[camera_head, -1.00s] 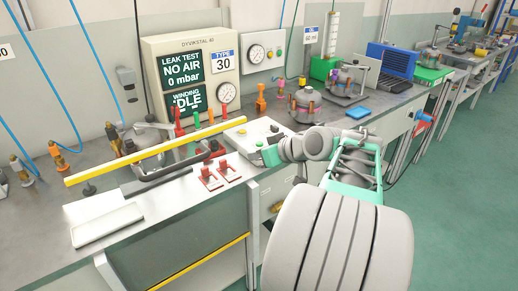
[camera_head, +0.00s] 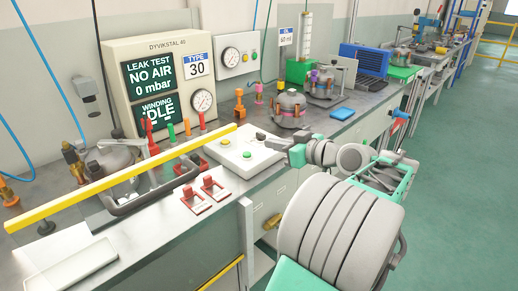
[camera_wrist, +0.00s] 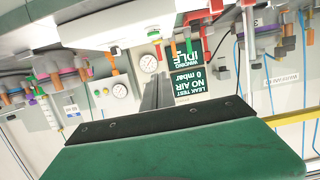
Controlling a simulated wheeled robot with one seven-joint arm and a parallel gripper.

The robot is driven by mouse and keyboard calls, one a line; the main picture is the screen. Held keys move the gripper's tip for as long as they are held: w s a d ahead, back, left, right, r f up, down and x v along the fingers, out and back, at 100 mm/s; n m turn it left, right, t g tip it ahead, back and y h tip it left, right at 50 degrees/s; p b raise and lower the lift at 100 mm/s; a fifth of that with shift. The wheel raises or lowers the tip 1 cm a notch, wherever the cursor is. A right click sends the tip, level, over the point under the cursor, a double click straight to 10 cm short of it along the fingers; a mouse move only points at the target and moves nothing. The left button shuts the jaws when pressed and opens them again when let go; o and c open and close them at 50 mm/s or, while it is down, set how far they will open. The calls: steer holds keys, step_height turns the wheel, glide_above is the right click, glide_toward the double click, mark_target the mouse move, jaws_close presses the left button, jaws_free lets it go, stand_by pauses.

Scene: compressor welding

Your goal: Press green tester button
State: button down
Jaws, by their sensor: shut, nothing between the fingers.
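The tester's white button box (camera_head: 228,161) stands on the bench below the tester panel. In the upside-down wrist view, the shut fingers (camera_wrist: 158,92) point toward the panel, and the box shows at the top.
The tester panel (camera_head: 119,55) reads "NO AIR 0 mbar" and "IDLE". A yellow bar (camera_head: 130,177) and a dark handle (camera_head: 150,190) lie left of the box. Red switches (camera_head: 213,187) sit in front. Compressors (camera_head: 291,110) stand behind; the floor at right is clear.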

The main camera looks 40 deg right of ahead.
glide_above(252, 161)
steer(key=shift+s+f, duration=0.25)
steer(key=shift+f, duration=0.25)
steer(key=shift+s+f, duration=0.2)
steer(key=shift+f, duration=0.3)
steer(key=f, duration=0.1)
steer(key=w+f, duration=0.1)
steer(key=f, duration=0.1)
steer(key=shift+f, duration=0.7)
